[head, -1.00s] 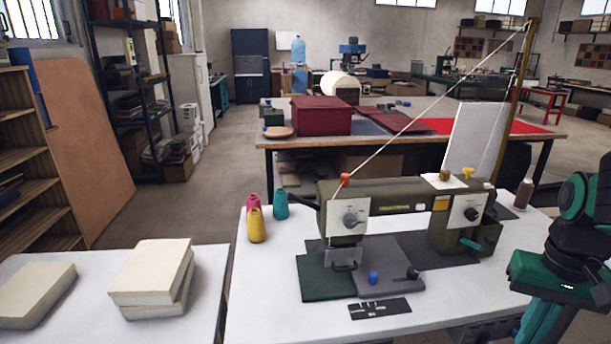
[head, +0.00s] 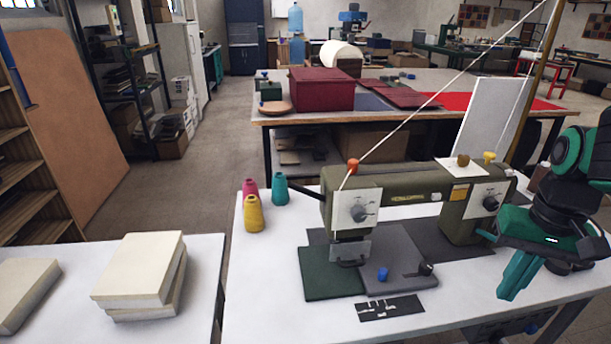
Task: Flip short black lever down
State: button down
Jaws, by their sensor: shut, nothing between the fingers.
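An olive-green sewing machine (head: 400,198) stands on a white table. A short black lever with a round knob (head: 426,268) sits at the right end of the grey bed plate (head: 395,284), next to a blue knob (head: 382,273). It lies low, and its exact tilt is too small to tell. A teal lever (head: 485,235) shows low at the machine's right end, near my arm. My gripper (head: 506,294), with teal fingers, is shut and empty. It points down over the table's right side, to the right of the black lever and apart from it.
Thread cones in pink (head: 250,189), yellow (head: 253,214) and teal (head: 280,189) stand left of the machine. A black card (head: 390,306) lies in front of the bed plate. A white cord rises from the machine to a wooden post (head: 535,85). Cream blocks (head: 140,268) lie on the left table.

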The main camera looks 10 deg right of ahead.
aim_at(307, 191)
jog(key=w+a+r+n+t+y, duration=0.1)
jog(key=w+a+r, duration=0.4)
jog(key=w, duration=0.5)
jog(key=w+a+r+n+t+y, duration=0.1)
jog(key=w+a+r, duration=0.4)
jog(key=w, duration=0.5)
jog(key=w+a+r+n+y, duration=0.1)
jog(key=w+a+r+y, duration=0.1)
jog(key=w+a+r, duration=0.2)
jog(key=w+a+r+n+y, duration=0.1)
jog(key=w+a+r, duration=0.3)
jog(key=a, duration=0.6)
jog(key=shift+a+r+n+y, duration=0.2)
jog(key=shift+n+y, duration=0.2)
jog(key=shift+n, duration=0.4)
jog(key=shift+w+f, duration=0.1)
jog(key=x, duration=1.4)
jog(key=shift+d, duration=0.15)
jog(key=shift+f, duration=0.1)
